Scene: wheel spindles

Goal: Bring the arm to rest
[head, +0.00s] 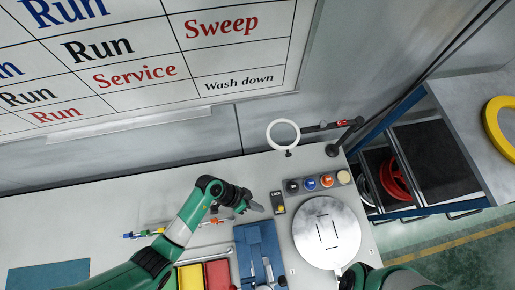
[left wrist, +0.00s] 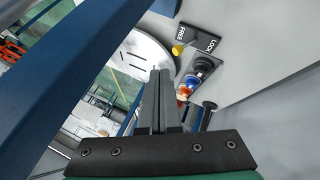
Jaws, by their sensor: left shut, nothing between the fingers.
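My left gripper (head: 258,208) is over the bench, just left of the small lock panel (head: 278,203). In the left wrist view its two fingers (left wrist: 165,76) lie together, shut and empty. That view also shows the lock panel with its yellow knob (left wrist: 178,48) beyond the fingertips. My right arm (head: 400,280) comes in at the bottom edge. A dark part at its end (head: 352,276) is by the front of the round plate (head: 327,240), and its jaws cannot be made out.
A row of coloured buttons (head: 326,182) sits behind the round plate. A ring on a stand (head: 283,134) rises at the back. A blue fixture (head: 258,250), a red bin (head: 218,275) and a yellow bin (head: 190,277) are in front. Shelves with a red wheel (head: 396,180) stand right.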

